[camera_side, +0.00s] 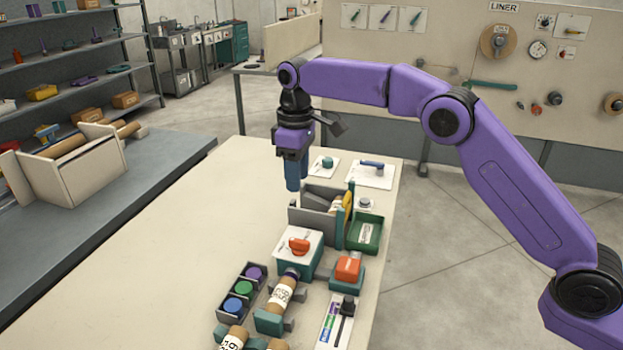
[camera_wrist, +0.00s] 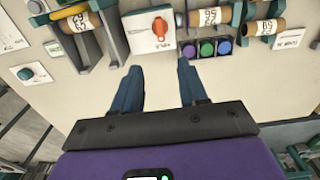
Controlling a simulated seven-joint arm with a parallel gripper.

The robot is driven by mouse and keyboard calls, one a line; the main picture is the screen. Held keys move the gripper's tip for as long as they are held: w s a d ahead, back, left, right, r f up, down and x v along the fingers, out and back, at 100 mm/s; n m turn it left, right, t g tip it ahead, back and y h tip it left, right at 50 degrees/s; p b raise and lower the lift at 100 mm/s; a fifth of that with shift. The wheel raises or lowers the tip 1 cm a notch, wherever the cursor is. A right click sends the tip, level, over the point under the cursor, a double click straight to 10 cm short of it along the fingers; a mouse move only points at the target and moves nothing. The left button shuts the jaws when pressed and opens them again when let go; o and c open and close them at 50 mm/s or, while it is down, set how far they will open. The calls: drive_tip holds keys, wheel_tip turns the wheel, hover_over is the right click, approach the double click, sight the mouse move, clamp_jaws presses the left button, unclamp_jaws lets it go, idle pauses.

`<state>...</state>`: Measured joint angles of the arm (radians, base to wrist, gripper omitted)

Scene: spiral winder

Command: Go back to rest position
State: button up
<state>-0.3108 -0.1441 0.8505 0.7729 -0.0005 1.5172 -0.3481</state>
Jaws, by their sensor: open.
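My gripper (camera_side: 294,176) hangs from my purple arm above the cream table (camera_side: 170,245), near the table's back end. In the side view its blue fingers point down, just behind and above a grey holder (camera_side: 312,217). In the wrist view the two blue fingers of my gripper (camera_wrist: 157,84) stand well apart, with only bare tabletop showing between them. Nothing is held.
A white box with an orange knob (camera_side: 299,246), a dark tray of coloured caps (camera_side: 239,292), labelled cardboard rolls (camera_side: 282,291), a green bin (camera_side: 366,232) and an orange-topped block (camera_side: 347,268) crowd the right side. The table's left half is clear.

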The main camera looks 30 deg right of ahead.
drive_tip(key=s+d+r+n, duration=0.1)
drive_tip(key=s+d, duration=0.1)
drive_tip(key=s, duration=0.7)
drive_tip(key=s+d+r+n, duration=0.1)
drive_tip(key=s+d+r, duration=0.1)
drive_tip(key=s, duration=0.8)
drive_tip(key=s+d+f, duration=0.3)
drive_tip(key=s+d, duration=0.5)
drive_tip(key=s, duration=0.3)
drive_tip(key=s+d+f+n, duration=0.1)
drive_tip(key=s+d+f, duration=0.2)
drive_tip(key=s+d, duration=0.6)
drive_tip(key=s, duration=0.3)
drive_tip(key=shift+f, duration=0.25)
drive_tip(key=shift+w, duration=0.1)
drive_tip(key=o, duration=0.6)
drive_tip(key=shift+c, duration=0.2)
